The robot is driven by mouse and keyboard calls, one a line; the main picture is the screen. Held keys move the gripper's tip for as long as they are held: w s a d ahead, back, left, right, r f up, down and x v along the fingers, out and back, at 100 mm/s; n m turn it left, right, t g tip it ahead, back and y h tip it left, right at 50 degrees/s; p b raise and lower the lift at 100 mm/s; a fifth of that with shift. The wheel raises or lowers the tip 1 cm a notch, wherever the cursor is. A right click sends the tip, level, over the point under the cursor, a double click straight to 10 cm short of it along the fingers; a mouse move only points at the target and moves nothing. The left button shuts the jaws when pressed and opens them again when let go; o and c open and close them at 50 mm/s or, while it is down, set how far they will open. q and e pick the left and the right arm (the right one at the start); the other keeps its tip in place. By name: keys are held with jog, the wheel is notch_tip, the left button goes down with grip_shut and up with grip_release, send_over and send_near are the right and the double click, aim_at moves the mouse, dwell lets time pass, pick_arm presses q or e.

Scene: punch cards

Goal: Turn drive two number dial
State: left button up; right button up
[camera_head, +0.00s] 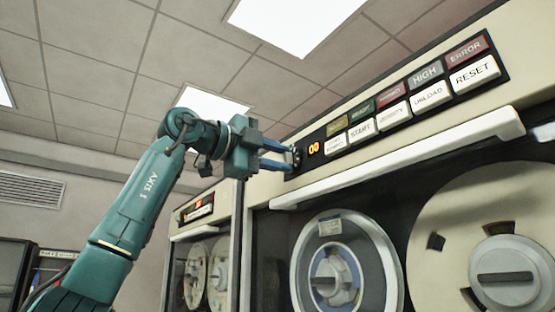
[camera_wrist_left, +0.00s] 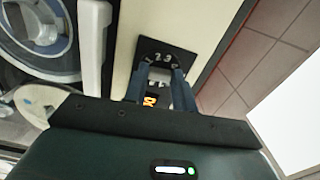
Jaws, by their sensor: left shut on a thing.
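The number dial (camera_head: 296,158) sits at the left end of the black control strip on the near tape drive. In the wrist view the dial's black plate (camera_wrist_left: 152,45) shows white numerals, with 2 and 3 readable. My left gripper (camera_head: 288,156) reaches in from the left with its blue fingers at the dial. In the wrist view the fingers of the left gripper (camera_wrist_left: 161,82) are shut on the dial, and they hide most of its knob. Its exact setting cannot be read. My right gripper is out of view.
An orange display (camera_head: 313,148) is right beside the dial. Labelled buttons such as START (camera_head: 361,130) and RESET (camera_head: 474,74) run to the right. A long cream handle bar (camera_head: 400,160) juts out below. Tape reels (camera_head: 345,265) are behind glass, and another drive (camera_head: 205,215) stands left.

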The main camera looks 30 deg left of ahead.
pick_arm(q)
jog(key=n, duration=0.3)
jog(key=shift+b, duration=0.3)
jog(key=shift+n, duration=0.9)
jog(key=shift+n+b, duration=0.3)
jog(key=shift+n, duration=0.3)
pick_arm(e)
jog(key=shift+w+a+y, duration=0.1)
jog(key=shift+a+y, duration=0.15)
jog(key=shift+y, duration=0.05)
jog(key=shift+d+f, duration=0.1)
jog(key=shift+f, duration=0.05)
pick_arm(q)
jog(key=o, duration=1)
jog(key=shift+f, duration=0.1)
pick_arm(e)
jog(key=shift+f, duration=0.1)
